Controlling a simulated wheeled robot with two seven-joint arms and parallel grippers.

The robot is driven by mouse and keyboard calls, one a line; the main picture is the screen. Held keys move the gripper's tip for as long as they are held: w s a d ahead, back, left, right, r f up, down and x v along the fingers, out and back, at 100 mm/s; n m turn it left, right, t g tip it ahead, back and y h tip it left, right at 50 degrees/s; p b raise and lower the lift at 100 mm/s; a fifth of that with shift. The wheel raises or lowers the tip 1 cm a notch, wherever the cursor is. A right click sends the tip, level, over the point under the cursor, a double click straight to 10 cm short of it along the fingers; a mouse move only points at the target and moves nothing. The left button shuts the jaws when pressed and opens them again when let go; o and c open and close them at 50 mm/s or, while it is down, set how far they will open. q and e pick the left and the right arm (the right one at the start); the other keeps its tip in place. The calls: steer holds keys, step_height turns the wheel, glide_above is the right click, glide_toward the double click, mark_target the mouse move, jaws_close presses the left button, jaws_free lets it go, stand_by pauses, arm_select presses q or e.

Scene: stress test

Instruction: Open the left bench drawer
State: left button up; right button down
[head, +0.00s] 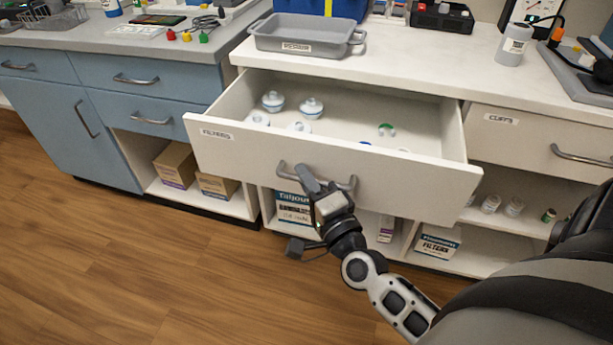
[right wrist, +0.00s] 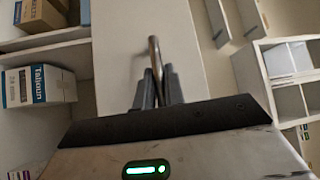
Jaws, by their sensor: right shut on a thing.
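The left bench drawer (head: 230,148), labelled "FILTERS", is pulled well out of the white bench. Several round white-and-blue filters (head: 311,107) and a green-and-white piece (head: 386,130) lie inside it. My right gripper (head: 312,183) is at the front of the drawer, its fingers shut on the metal bar handle (head: 345,184). In the right wrist view the handle (right wrist: 154,52) runs up from between the closed fingers (right wrist: 154,88), against the pale drawer front (right wrist: 122,60). My left gripper is not in view.
A grey tray (head: 262,43) stands on the bench top above the drawer. The right drawer (head: 535,143), labelled "CUFFS", is shut. Boxes (head: 292,208) and small bottles (head: 490,204) stand on the shelves below. Wooden floor (head: 150,260) is clear at the left front.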

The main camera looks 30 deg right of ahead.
steer(key=s+a+p, duration=0.1)
steer(key=s+a, duration=0.4)
steer(key=a, duration=0.1)
steer(key=shift+s+a, duration=0.3)
steer(key=shift+s, duration=0.05)
steer(key=c, duration=1.8)
jaws_free()
steer(key=shift+o, duration=0.2)
